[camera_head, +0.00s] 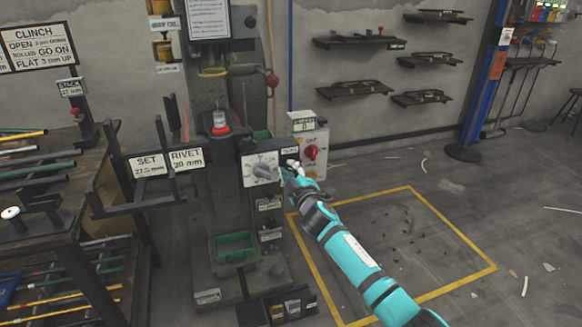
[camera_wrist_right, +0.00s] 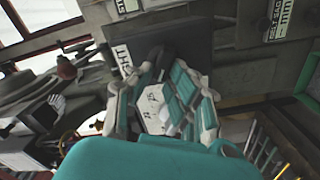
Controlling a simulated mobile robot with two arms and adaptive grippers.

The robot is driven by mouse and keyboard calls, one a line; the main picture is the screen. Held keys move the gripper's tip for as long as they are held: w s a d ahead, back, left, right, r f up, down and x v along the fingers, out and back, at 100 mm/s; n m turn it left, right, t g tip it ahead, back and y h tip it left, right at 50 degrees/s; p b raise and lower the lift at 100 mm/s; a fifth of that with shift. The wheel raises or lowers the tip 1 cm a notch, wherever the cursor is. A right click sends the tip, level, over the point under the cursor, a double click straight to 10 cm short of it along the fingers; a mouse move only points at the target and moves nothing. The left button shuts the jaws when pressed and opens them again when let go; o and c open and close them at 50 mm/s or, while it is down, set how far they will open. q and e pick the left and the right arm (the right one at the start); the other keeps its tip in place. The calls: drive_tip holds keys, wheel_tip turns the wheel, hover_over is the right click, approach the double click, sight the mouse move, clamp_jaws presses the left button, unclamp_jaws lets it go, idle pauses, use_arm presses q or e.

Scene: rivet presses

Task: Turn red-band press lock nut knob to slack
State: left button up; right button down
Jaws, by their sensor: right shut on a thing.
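The press (camera_head: 235,90) stands in the middle of the head view, with a red band (camera_head: 220,121) on its ram. A box with a white dial (camera_head: 261,168) is on its front right. My right gripper (camera_head: 289,170) reaches to the right side of this box and is shut on a small part there, which I take as the lock nut knob. The fingers hide the knob. In the wrist view my teal fingers (camera_wrist_right: 168,98) close in front of a dark box (camera_wrist_right: 172,48) with a white label, its lettering sideways. My left gripper is not in view.
A control box with a red switch (camera_head: 310,152) stands just right of my gripper. SET and RIVET signs (camera_head: 187,158) stick out left of the press. A green bin (camera_head: 235,262) sits low on it. A rack of bars (camera_head: 40,220) fills the left. The yellow-outlined floor (camera_head: 410,235) is open.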

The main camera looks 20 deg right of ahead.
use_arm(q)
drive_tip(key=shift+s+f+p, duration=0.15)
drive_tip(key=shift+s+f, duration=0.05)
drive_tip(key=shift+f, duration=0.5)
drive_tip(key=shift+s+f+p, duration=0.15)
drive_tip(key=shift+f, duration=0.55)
use_arm(e)
drive_tip(key=shift+a+f+n, duration=0.1)
drive_tip(key=shift+f+n, duration=0.05)
drive_tip(key=shift+n, duration=0.95)
drive_tip(key=shift+f+n, duration=0.15)
drive_tip(key=shift+n, duration=0.95)
drive_tip(key=c, duration=1.3)
unclamp_jaws()
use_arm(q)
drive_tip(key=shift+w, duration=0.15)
use_arm(e)
drive_tip(key=shift+s, duration=0.1)
drive_tip(key=s, duration=1.1)
drive_tip(key=shift+s+d, duration=0.2)
drive_tip(key=shift+s, duration=0.2)
